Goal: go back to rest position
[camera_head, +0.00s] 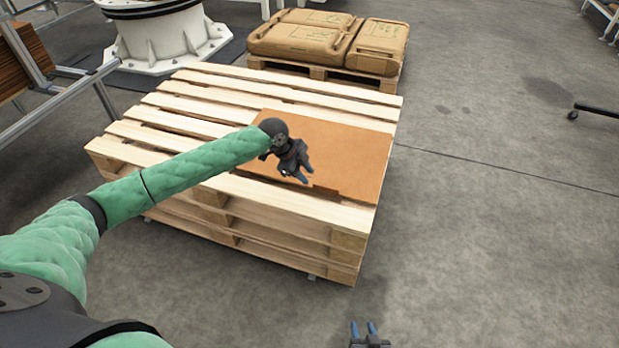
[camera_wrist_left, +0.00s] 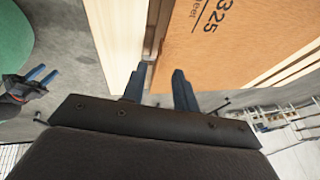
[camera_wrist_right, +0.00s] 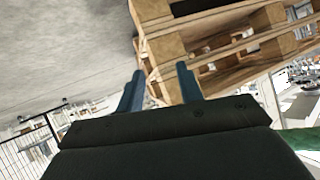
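My left gripper (camera_head: 303,173) is over the brown cardboard sheet (camera_head: 345,150) on the wooden pallet stack (camera_head: 175,118). In the left wrist view its two blue fingers (camera_wrist_left: 160,85) are apart with nothing between them. The sheet, with printed marks, shows beyond the fingers, beside a pale wooden slat. My right gripper (camera_head: 367,332) is at the bottom edge of the head view, low in front of the pallets. In the right wrist view its blue fingers (camera_wrist_right: 160,88) are apart and empty, facing the side of the pallet stack (camera_wrist_right: 215,50).
A pallet with brown sacks (camera_head: 310,40) stands behind. A white machine base (camera_head: 165,40) is at the back left, near a metal frame (camera_head: 60,105). A dark stand leg (camera_head: 595,109) is at the far right. Grey floor (camera_head: 490,230) to the right is clear.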

